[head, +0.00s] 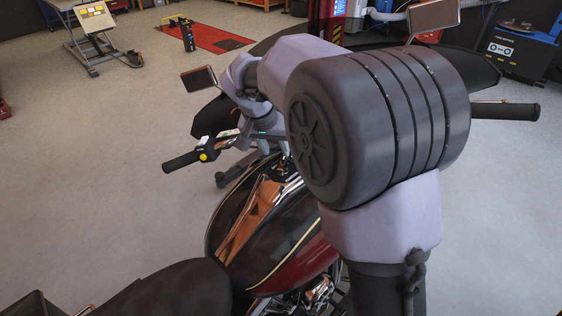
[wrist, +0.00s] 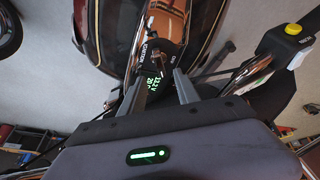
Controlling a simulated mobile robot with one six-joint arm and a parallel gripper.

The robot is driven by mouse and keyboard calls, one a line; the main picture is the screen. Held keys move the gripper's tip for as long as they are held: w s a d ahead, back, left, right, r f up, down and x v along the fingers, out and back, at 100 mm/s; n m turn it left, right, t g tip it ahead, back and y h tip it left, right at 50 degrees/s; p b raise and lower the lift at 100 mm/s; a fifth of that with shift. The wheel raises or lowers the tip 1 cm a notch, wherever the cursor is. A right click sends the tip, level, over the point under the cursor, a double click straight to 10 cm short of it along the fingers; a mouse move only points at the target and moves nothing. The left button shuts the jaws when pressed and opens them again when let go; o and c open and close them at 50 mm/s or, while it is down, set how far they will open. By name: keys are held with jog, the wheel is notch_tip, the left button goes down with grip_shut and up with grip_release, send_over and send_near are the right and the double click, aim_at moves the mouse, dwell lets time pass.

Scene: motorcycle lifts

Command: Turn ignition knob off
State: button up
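The ignition knob (wrist: 160,58) is a small dark part with a pale edge on a round black panel. White lettering curves around the panel, and a lit green display sits just below the knob. My gripper (wrist: 160,78) is in front of the panel with its two grey fingers apart. The fingertips are on either side of the knob's lower end in the picture, with no clear contact visible. The motorcycle's dark red and black tank (head: 270,215) shows below my arm.
The left handlebar grip (head: 182,161) with its yellow button and a mirror (head: 198,79) stand close to my arm. The right grip (head: 505,110) shows beyond it. The seat (head: 170,290) is in front. Open grey floor lies to the left.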

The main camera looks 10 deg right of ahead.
aim_at(282, 163)
jog(key=b+x, duration=0.2)
jog(key=x, duration=0.7)
jog(key=shift+d+f+b, duration=0.1)
jog(key=shift+d+b, duration=0.05)
jog(key=shift+b, duration=0.15)
grip_shut()
